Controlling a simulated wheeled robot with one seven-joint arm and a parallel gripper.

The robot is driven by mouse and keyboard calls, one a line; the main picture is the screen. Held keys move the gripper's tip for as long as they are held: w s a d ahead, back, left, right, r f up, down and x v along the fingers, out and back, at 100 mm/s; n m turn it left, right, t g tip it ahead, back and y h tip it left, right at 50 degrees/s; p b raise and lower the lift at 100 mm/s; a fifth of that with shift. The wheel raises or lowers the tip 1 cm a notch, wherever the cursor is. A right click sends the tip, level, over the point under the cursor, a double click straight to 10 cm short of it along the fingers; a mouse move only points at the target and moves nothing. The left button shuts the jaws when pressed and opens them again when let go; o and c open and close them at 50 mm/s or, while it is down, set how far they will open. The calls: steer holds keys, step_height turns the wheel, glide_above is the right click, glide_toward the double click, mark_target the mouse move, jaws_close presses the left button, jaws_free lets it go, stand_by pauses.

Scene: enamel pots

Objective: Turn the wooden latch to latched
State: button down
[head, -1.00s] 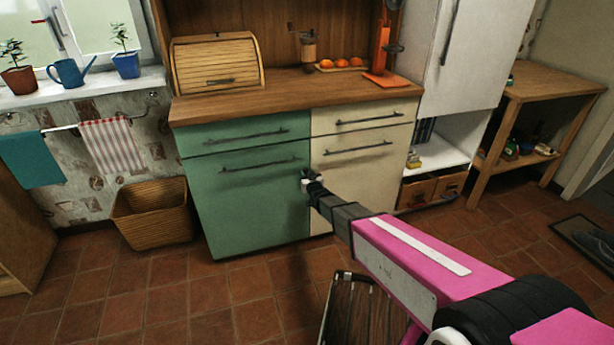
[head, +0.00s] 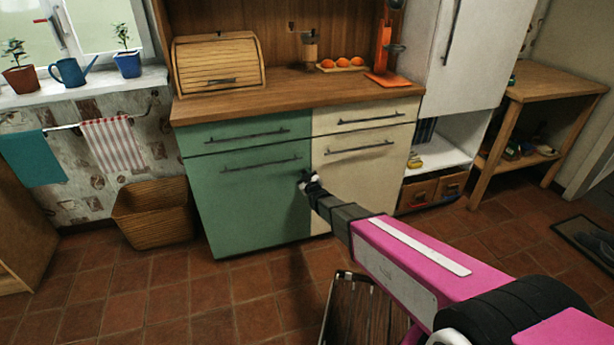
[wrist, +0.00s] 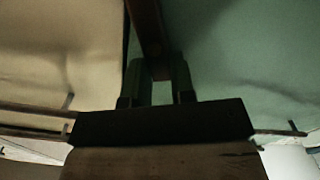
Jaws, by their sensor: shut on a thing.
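The wooden latch is a narrow brown bar (wrist: 147,28) in the wrist view, at the seam between the cream door and the green door (head: 250,205). It runs slightly tilted from the top edge of that view to between my fingers. My gripper (wrist: 157,78) is shut on the latch's near end, a finger on each side. In the head view my gripper (head: 309,181) is at the cabinet front, by the seam below the drawers. The latch cannot be made out there, since my gripper covers that spot.
Long bar handles (head: 262,164) stick out from the cabinet fronts. A wicker basket (head: 155,212) stands on the floor left of the cabinet. A dark slatted object (head: 350,310) is on the floor near my arm. The tiled floor before the cabinet is otherwise clear.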

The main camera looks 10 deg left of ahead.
steer(key=shift+s+a+f+n, duration=0.2)
steer(key=shift+f+n, duration=0.2)
steer(key=shift+n, duration=1.75)
steer(key=shift+s+a+f+n, duration=0.1)
steer(key=shift+a+f+n, duration=0.25)
steer(key=shift+n, duration=1.85)
steer(key=shift+s+a+f+n, duration=0.15)
steer(key=shift+f+n, duration=0.3)
steer(key=shift+n, duration=1.7)
steer(key=c, duration=1)
jaws_free()
steer(key=shift+o, duration=0.2)
steer(key=shift+d, duration=0.1)
steer(key=v, duration=1)
steer(key=shift+s+d, duration=0.2)
steer(key=shift+s, duration=0.1)
